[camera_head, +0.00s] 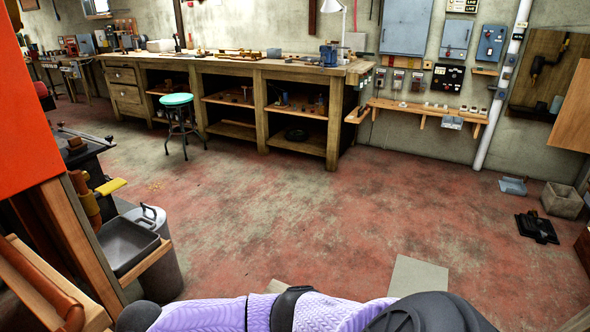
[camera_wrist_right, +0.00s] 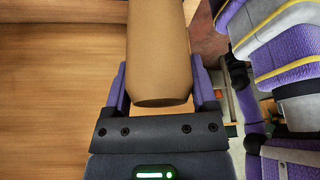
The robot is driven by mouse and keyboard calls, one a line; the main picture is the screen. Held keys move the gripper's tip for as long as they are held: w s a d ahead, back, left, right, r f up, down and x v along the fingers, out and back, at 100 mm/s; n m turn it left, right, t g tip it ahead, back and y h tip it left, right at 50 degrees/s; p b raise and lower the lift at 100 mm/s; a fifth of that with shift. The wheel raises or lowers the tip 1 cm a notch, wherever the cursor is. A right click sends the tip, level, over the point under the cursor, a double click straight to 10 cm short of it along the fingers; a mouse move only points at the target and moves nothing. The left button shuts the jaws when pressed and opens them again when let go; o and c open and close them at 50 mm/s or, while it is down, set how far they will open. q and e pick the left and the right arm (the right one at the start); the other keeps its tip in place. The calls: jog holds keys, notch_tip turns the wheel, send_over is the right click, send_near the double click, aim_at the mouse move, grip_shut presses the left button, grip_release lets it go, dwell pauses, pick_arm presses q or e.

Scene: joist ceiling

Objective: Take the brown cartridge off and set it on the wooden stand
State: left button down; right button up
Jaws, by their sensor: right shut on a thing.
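The brown cartridge (camera_wrist_right: 158,50) is a smooth tan-brown cylinder in the right wrist view, running up out of the top edge. My right gripper (camera_wrist_right: 160,82) is shut on it, with a purple finger on each side of its rounded lower end. Its upper end is out of view, so I cannot tell whether it touches anything there. A broad wooden surface (camera_wrist_right: 50,90) fills the left of that view behind the cartridge. I cannot tell which piece is the wooden stand. The head view does not show either gripper; my purple arm crosses its bottom edge.
At the lower left of the head view are a wooden frame (camera_head: 76,240), a brown cylinder (camera_head: 40,283) in it, a grey tray (camera_head: 127,246) and a metal bin (camera_head: 150,219). A workbench (camera_head: 259,68) and teal stool (camera_head: 176,99) stand at the back. The middle floor is clear.

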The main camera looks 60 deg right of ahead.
jog(key=shift+f+n+g+b, duration=0.25)
jog(key=shift+n+g+b, duration=0.25)
jog(key=shift+n+b, duration=0.5)
jog(key=shift+s+r+n+h, duration=0.1)
jog(key=shift+n+h, duration=0.2)
jog(key=shift+n, duration=0.3)
jog(key=shift+c, duration=0.6)
pick_arm(q)
jog(key=shift+s+a+f, duration=0.3)
jog(key=shift+s+f, duration=0.2)
jog(key=shift+f, duration=0.2)
pick_arm(e)
jog(key=shift+r, duration=0.1)
grip_shut()
pick_arm(q)
jog(key=shift+f, duration=0.1)
jog(key=shift+s+f+b, duration=0.1)
jog(key=shift+f+b, duration=0.35)
jog(key=shift+f, duration=0.1)
pick_arm(e)
jog(key=shift+s+d+r+n+g+h, duration=0.1)
jog(key=shift+s+d+n+g+h, duration=0.15)
jog(key=shift+n, duration=0.55)
jog(key=shift+s+d+r+n+g+h, duration=0.15)
jog(key=shift+n+g, duration=0.2)
jog(key=shift+n, duration=0.45)
